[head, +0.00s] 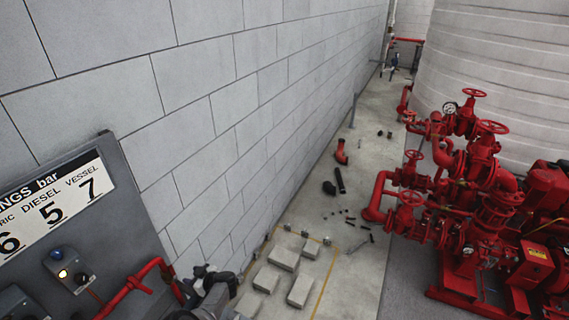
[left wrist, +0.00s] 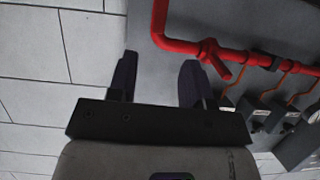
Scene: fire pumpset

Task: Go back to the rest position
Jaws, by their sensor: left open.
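My left gripper (head: 212,276) is at the bottom of the head view, dark and partly cut off by the lower edge. It is just right of the grey control panel (head: 130,215) and its red pipe (head: 135,281), in front of the block wall. In the left wrist view, the two dark fingers of the gripper (left wrist: 158,72) stand apart with nothing between them. The red pipe also shows there (left wrist: 230,47), beyond and to the right of the fingertips. My right gripper is not in view.
A red pumpset (head: 470,190) with valves and handwheels stands at right before a large pale tank (head: 500,60). Grey blocks (head: 284,258) lie on the floor in a yellow outline. Loose black and red pipe parts (head: 340,181) lie farther back. The wall (head: 200,90) runs along the left.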

